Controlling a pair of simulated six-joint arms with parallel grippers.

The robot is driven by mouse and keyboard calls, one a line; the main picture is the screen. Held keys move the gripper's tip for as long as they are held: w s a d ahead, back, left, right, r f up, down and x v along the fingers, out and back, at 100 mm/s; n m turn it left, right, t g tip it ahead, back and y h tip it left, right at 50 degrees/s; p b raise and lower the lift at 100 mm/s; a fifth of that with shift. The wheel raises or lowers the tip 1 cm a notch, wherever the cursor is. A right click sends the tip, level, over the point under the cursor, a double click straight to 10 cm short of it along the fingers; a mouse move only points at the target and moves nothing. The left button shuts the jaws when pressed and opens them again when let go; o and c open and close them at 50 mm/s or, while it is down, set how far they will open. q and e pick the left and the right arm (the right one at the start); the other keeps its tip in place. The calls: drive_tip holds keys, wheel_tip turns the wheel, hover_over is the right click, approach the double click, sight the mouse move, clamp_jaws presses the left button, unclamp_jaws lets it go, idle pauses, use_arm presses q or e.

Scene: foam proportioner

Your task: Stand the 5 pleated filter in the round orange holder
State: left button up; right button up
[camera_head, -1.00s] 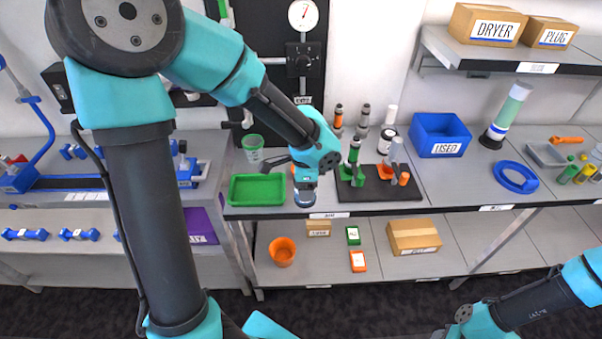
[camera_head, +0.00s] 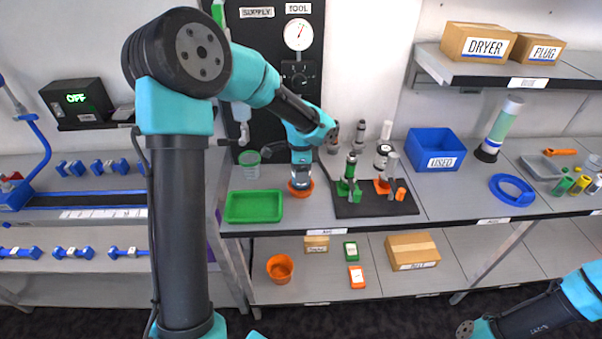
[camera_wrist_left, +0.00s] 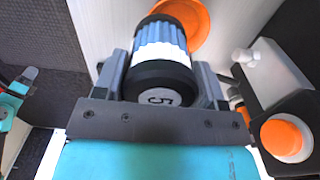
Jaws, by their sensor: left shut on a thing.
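My left gripper (camera_head: 301,172) is shut on the pleated filter, over the left part of the bench. In the left wrist view the filter (camera_wrist_left: 160,45) has blue-and-white pleats and a black end cap marked 5, between the two fingers. In the head view the filter (camera_head: 301,184) is upright, directly above or in the round orange holder (camera_head: 300,193). The holder (camera_wrist_left: 196,18) also shows beyond the filter's far end in the wrist view. The filter hides part of it, and I cannot tell whether they touch. My right arm shows at lower right; its fingers are out of frame.
A green tray (camera_head: 254,206) lies left of the holder. A black mat (camera_head: 372,207) with several fittings lies to the right. A grey-green cup (camera_head: 249,164) stands behind the tray. A blue USED bin (camera_head: 437,150) stands farther right.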

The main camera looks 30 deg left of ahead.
use_arm(q)
drive_tip(key=shift+w+a, duration=0.4)
drive_tip(key=shift+w, duration=0.25)
drive_tip(key=shift+w+a+f, duration=0.15)
drive_tip(key=shift+w+a, duration=0.1)
drive_tip(key=shift+w, duration=0.15)
drive_tip(key=shift+f, duration=1.7)
drive_tip(key=shift+f, duration=0.35)
drive_tip(key=o, duration=1)
drive_tip(key=shift+c, duration=0.2)
wheel_tip(320, 180, up, 13)
drive_tip(key=shift+f, duration=0.15)
